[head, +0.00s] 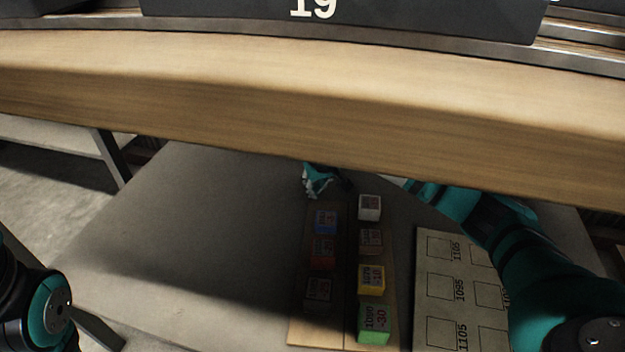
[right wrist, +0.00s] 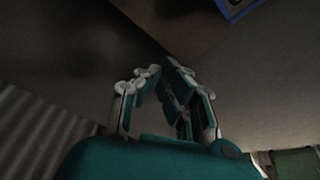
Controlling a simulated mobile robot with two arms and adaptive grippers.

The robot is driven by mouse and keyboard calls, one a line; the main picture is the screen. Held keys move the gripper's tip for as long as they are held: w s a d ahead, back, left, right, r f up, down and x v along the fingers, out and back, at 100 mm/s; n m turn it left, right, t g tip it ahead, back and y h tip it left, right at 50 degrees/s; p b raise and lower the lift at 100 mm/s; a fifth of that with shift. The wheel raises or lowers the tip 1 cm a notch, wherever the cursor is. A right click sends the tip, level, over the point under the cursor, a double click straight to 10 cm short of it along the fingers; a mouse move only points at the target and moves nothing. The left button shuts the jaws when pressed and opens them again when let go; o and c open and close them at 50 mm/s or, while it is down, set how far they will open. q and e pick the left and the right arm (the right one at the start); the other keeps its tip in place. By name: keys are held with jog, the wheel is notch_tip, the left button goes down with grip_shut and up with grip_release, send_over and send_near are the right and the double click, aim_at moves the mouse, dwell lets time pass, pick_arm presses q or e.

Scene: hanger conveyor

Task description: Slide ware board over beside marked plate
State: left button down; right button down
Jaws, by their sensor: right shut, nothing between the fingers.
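The ware board (head: 344,285) is a light wooden board on the grey table, carrying two rows of small coloured blocks. The marked plate (head: 430,300), pale with printed squares and numbers such as 1095 and 1105, lies to its right with a narrow gap. My right gripper (head: 318,182) is shut and empty at the board's far end; I cannot tell if it touches. In the right wrist view the closed fingers (right wrist: 165,78) point toward the board's edge (right wrist: 165,22), with a blue block (right wrist: 235,6) at the top. My left gripper is outside the frame.
A thick wooden ledge (head: 300,100) crosses above the table and hides its far part and some of my right arm. A dark panel marked 19 (head: 340,18) is above it. The grey table (head: 210,230) is clear left of the board.

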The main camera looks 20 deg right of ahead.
jog(key=v, duration=1.2)
